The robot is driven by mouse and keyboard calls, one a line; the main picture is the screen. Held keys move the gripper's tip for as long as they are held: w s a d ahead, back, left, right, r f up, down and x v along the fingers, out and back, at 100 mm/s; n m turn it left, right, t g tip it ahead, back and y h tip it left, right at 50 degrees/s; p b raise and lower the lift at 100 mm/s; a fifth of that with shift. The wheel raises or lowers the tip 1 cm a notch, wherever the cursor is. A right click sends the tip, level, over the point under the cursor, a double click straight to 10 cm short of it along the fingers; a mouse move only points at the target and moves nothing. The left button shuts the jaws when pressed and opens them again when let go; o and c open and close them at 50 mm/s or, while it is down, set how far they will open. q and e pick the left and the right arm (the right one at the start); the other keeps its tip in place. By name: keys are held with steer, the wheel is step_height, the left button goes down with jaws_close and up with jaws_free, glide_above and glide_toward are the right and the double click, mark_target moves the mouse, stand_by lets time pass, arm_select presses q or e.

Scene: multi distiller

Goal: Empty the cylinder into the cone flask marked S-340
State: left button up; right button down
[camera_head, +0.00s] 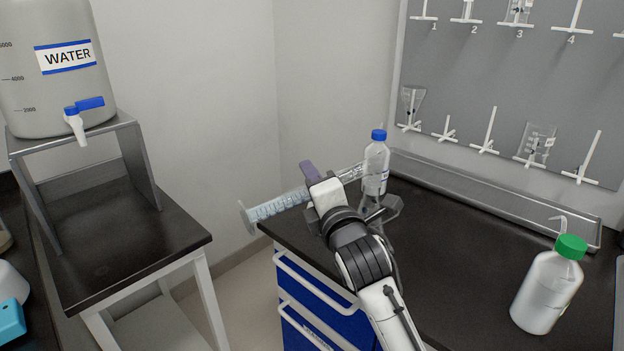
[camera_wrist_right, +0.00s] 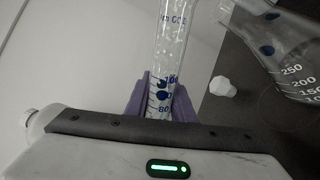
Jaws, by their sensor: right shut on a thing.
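My right gripper (camera_head: 314,184) is shut on a clear graduated cylinder (camera_head: 277,207) beside the bench's left edge. The cylinder lies far over on its side, its foot at the left and its other end toward the blue-capped bottle. In the right wrist view, purple fingers clasp the cylinder (camera_wrist_right: 168,60) near its 80 and 100 marks. How much liquid it holds is unclear. A clear flask (camera_wrist_right: 288,62) with 200 and 250 marks stands right of the cylinder there, partly cut off; no S-340 mark is readable. In the head view my gripper largely hides that area. My left gripper is not in view.
A blue-capped bottle (camera_head: 376,168) stands close behind the gripper. A green-capped bottle (camera_head: 547,290) stands at the bench's right. A pegboard (camera_head: 500,75) holds glassware. A WATER tank (camera_head: 55,100) stands at the left. The middle of the bench (camera_head: 460,245) is clear.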

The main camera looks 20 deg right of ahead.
steer(key=shift+r, duration=0.15)
steer(key=shift+s+r+m+p, duration=0.1)
steer(key=shift+m+p, duration=0.3)
steer(key=shift+r, duration=0.1)
steer(key=shift+r+m+p, duration=0.3)
steer(key=shift+m+p, duration=0.1)
steer(key=shift+p, duration=0.2)
steer(key=shift+r+m+p, duration=0.3)
steer(key=shift+p, duration=0.25)
